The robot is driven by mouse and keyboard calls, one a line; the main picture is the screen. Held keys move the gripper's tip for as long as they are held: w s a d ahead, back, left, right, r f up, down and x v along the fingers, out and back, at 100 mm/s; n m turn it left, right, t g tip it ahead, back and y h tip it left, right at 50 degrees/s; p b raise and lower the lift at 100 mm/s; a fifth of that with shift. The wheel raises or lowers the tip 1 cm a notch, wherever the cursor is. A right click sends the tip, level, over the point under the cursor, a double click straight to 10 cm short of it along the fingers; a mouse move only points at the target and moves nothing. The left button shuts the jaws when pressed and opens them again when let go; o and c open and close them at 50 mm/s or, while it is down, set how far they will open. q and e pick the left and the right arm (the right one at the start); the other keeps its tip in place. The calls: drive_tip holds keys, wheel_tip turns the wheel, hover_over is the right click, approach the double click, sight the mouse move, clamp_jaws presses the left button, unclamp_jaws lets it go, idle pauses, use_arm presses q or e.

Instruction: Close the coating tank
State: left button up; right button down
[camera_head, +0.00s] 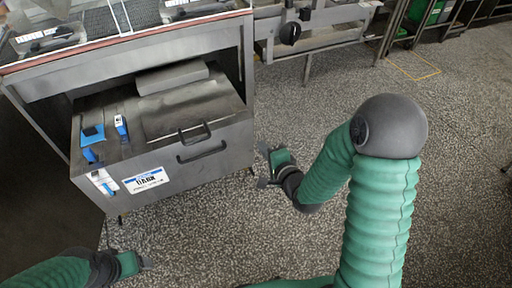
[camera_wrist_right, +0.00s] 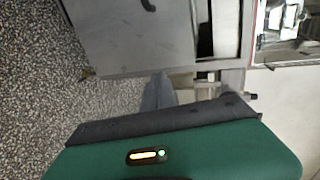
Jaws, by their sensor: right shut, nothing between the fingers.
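The coating tank (camera_head: 200,175) is a grey metal box, pulled out from under the machine like a drawer. Its front face has a dark bar handle (camera_head: 203,152) and a white and blue label. A second handle (camera_head: 195,133) stands on its top. In the right wrist view the tank's grey wall (camera_wrist_right: 130,40) fills the top middle. My right gripper (camera_head: 264,167) is shut and empty, to the right of the tank's front, apart from the handle. Its fingers (camera_wrist_right: 158,90) show in the right wrist view. My left gripper (camera_head: 146,263) is low in front of the tank; its finger gap is unclear.
The machine frame (camera_head: 130,58) stands over and behind the tank. Blue items (camera_head: 93,134) sit on the tank's top left. A metal conveyor frame (camera_head: 320,20) stands behind at the right. Speckled floor (camera_head: 460,130) is clear in front and to the right.

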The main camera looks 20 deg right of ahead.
sight(252, 131)
drive_tip(key=x, duration=0.5)
drive_tip(key=shift+w+d+r+b, duration=0.2)
drive_tip(key=shift+w+b, duration=0.2)
use_arm(q)
drive_tip(key=x, duration=0.2)
drive_tip(key=shift+s+a+f, duration=0.1)
drive_tip(key=shift+s+f, duration=0.1)
drive_tip(key=shift+f, duration=0.2)
use_arm(e)
drive_tip(key=shift+w+a+r, duration=0.15)
drive_tip(key=shift+w, duration=0.3)
